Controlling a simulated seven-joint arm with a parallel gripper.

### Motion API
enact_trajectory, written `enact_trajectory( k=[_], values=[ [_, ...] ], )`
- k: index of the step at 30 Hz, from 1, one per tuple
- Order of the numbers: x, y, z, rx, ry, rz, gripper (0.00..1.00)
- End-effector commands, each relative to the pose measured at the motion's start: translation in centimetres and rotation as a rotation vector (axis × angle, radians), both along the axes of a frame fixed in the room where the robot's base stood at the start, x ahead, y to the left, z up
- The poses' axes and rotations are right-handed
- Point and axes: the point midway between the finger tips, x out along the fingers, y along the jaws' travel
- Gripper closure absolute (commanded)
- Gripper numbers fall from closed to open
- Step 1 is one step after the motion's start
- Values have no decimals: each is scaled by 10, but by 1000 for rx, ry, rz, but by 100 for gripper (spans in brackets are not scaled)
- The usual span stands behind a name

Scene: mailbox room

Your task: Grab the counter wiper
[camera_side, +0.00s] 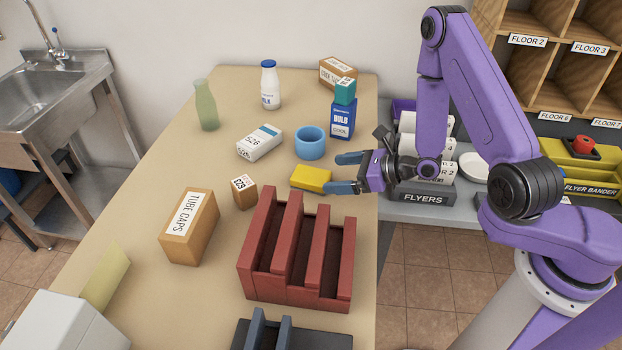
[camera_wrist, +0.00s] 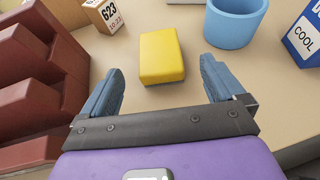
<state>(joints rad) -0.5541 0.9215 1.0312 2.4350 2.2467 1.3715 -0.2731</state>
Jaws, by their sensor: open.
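The counter wiper appears to be the yellow block (camera_side: 311,178), lying flat on the tan table near its right edge. It also shows in the wrist view (camera_wrist: 162,56), ahead of and between my fingertips. My gripper (camera_side: 344,173) is open, with its blue fingers pointing left just to the right of the yellow block. In the wrist view my gripper (camera_wrist: 160,82) has one finger on each side, apart from the block, and nothing is held.
A blue ring-shaped cup (camera_side: 310,143) stands behind the block. A small brown box (camera_side: 244,192) is to its left. A dark red stepped rack (camera_side: 297,250) stands in front. A blue box (camera_side: 342,118) and white carton (camera_side: 259,142) are farther back.

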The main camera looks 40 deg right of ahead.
Motion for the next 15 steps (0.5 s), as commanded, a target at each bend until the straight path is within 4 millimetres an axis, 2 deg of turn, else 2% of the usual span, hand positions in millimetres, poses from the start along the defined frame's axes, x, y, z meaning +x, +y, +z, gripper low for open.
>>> enact_trajectory(
  k=[8,15],
  values=[
    [14,11,-7,0,-2,3,4],
    [38,29,-19,-1,-3,3,4]
  ],
)
